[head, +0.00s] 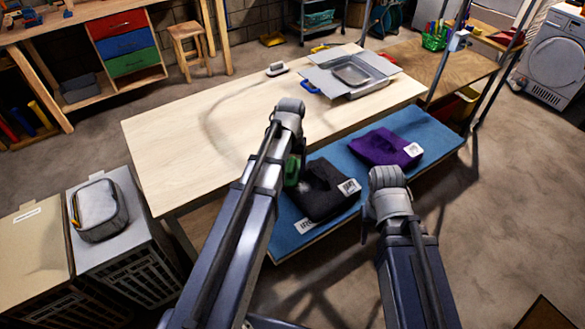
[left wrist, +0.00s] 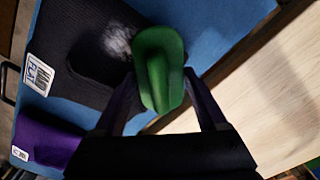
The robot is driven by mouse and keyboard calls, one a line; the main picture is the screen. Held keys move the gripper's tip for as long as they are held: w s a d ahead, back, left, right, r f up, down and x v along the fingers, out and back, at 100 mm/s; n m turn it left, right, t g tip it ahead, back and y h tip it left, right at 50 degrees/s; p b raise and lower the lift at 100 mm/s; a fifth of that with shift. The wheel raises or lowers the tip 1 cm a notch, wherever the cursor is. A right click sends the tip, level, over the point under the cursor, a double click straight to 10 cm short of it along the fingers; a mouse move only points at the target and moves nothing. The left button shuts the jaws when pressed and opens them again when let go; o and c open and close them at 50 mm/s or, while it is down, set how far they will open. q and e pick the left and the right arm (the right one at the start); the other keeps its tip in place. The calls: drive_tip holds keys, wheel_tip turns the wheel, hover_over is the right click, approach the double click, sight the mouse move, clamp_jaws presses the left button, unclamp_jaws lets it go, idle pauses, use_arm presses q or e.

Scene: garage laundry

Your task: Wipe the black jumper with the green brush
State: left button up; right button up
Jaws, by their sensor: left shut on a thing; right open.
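The black jumper (head: 318,197) lies folded on a blue mat (head: 437,142), with a white label at its corner. In the left wrist view the jumper (left wrist: 75,75) has a pale, fuzzy patch (left wrist: 118,42) right beside the brush. My left gripper (head: 291,158) is shut on the green brush (left wrist: 160,75). The brush (head: 292,172) is over the jumper's left edge; whether it touches the cloth I cannot tell. My right gripper (head: 370,215) is open, right of the jumper and near the mat's front edge; its fingers are mostly hidden.
A folded purple jumper (head: 385,147) lies on the mat right of the black one. The pale wooden table (head: 180,130) is mostly bare. A grey tray (head: 350,75) and a white-handled brush or iron (head: 277,69) stand at its far end. Bins stand at left.

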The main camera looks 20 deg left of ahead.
sight(298, 179)
use_arm(q)
drive_tip(key=shift+s+d+f, duration=0.1)
drive_tip(key=shift+s+d, duration=1.15)
drive_tip(key=shift+d, duration=0.3)
drive_tip(key=shift+s+d, duration=0.1)
drive_tip(key=shift+d, duration=0.05)
drive_tip(key=shift+s+d, duration=0.55)
drive_tip(key=shift+d, duration=0.15)
drive_tip(key=shift+s+d, duration=0.5)
drive_tip(key=shift+d, duration=0.2)
drive_tip(key=shift+r, duration=0.2)
wheel_tip(298, 179, up, 6)
drive_tip(key=p, duration=0.6)
drive_tip(key=shift+f, duration=0.1)
